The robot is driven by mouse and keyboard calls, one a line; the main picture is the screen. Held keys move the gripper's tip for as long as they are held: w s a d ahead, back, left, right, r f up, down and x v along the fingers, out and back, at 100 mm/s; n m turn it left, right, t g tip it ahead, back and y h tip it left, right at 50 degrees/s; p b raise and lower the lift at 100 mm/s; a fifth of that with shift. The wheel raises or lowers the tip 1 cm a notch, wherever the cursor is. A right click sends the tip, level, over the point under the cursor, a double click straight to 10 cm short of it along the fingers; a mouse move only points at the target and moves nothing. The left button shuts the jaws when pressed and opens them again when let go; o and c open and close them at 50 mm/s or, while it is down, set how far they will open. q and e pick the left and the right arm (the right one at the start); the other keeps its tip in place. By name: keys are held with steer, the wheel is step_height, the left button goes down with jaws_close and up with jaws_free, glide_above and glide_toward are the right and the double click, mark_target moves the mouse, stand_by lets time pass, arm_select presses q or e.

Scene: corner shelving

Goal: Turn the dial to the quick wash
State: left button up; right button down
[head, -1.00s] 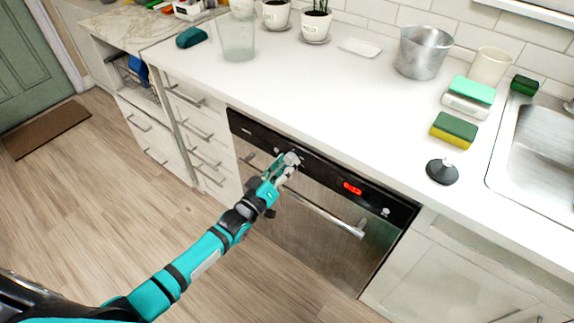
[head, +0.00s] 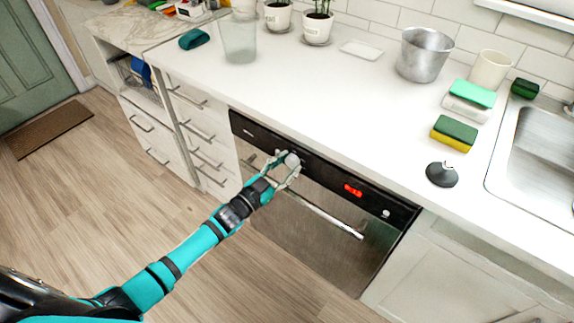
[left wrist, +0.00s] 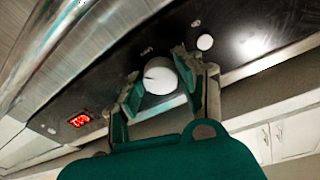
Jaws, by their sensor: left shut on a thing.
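The dishwasher (head: 310,215) has a black control panel with a red lit display (head: 353,190); the display also shows in the left wrist view (left wrist: 79,119). The round white dial (left wrist: 160,75) sits on that panel with a dark pointer mark on its face. In the head view the dial (head: 292,160) is at the tips of my left gripper (head: 287,168). In the left wrist view my left gripper (left wrist: 157,82) has one finger on each side of the dial and is shut on it. The markings around the dial are too small to read. My right gripper is not in view.
The handle bar (head: 325,215) runs across the dishwasher door below the panel. Above is the white counter (head: 320,90) with a black stopper (head: 441,174), a sponge (head: 454,132) and a metal pot (head: 423,54). A small white button (left wrist: 205,42) lies near the dial.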

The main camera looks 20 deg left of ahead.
arm_select(q)
steer(key=m, duration=0.3)
steer(key=shift+a+m, duration=0.1)
steer(key=shift+m, duration=0.3)
steer(key=shift+r+m+g+p, duration=0.1)
steer(key=shift+m+g+p, duration=0.35)
steer(key=shift+m, duration=1.45)
steer(key=o, duration=1.1)
steer(key=shift+o, duration=0.2)
steer(key=shift+s+a, duration=0.1)
steer(key=shift+s, duration=0.05)
steer(key=v, duration=1.1)
steer(key=shift+s+a, duration=0.2)
steer(key=shift+s, duration=0.05)
